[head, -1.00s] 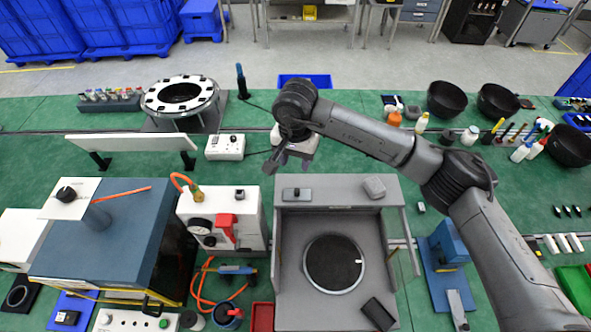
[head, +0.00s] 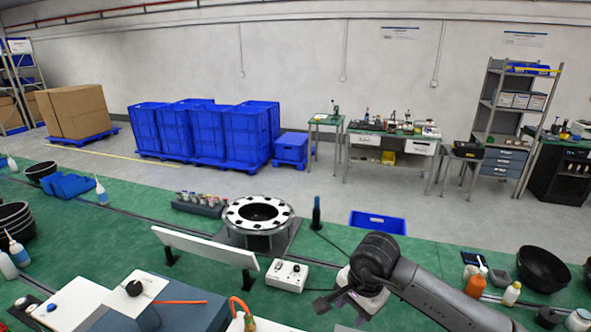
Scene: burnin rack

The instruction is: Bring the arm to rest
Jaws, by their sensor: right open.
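My right arm comes in from the lower right of the head view. Its dark wrist hangs over the green bench, and the right gripper (head: 328,305) points down and left from it, open, with nothing seen between its fingers. The gripper is just below and right of a white control box (head: 287,275), and I cannot tell its height over the bench. My left gripper is not in view.
A round black-and-white ring fixture (head: 258,214) stands behind the white control box. A long white panel (head: 205,247) stands to its left. A black bowl (head: 543,268) and bottles are at right. Blue crates (head: 210,132) stand on the floor beyond the bench.

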